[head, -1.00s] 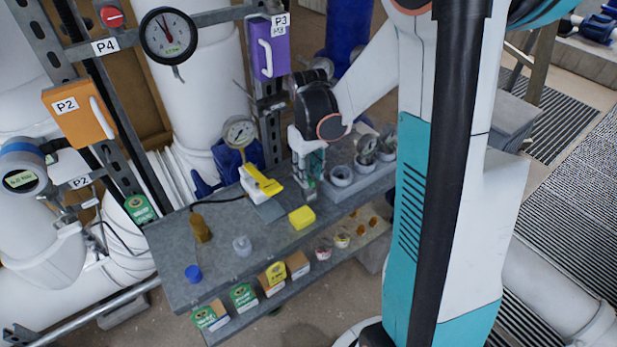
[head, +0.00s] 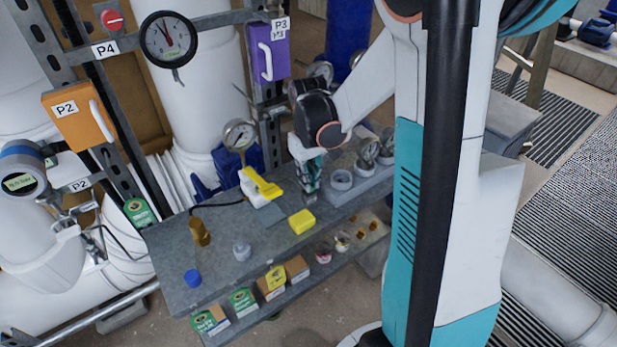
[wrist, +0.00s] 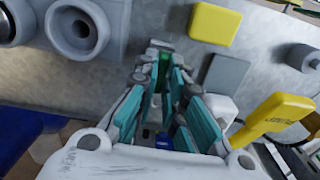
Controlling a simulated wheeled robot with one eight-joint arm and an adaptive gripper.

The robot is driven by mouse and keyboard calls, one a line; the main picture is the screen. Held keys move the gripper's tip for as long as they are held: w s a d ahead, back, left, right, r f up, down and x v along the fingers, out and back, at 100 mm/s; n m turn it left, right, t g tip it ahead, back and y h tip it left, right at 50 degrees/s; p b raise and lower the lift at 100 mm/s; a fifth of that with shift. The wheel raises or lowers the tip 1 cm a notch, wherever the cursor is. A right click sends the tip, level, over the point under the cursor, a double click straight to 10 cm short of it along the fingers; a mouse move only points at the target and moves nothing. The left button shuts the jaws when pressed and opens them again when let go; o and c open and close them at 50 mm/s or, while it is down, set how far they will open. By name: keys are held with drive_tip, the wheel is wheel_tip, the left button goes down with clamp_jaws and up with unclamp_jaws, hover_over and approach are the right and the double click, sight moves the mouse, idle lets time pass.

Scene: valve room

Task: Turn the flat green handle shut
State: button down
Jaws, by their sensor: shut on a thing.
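My gripper (wrist: 164,78) shows in the wrist view with its teal fingers pointing away toward the grey bench top. A narrow green piece (wrist: 163,72), which looks like the flat green handle, lies between the fingertips, and the fingers are closed on it. Most of the handle is hidden by the fingers.
The socket block (head: 342,180) with gauges stands close on the right. A gauge (head: 239,135) and the purple P3 box (head: 268,52) are behind.

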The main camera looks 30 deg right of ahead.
drive_tip(key=m, duration=0.8)
drive_tip(key=shift+m, duration=0.3)
drive_tip(key=m, duration=0.4)
drive_tip(key=shift+m, duration=0.3)
drive_tip(key=m, duration=0.4)
drive_tip(key=shift+m, duration=0.3)
drive_tip(key=c, duration=1.7)
unclamp_jaws()
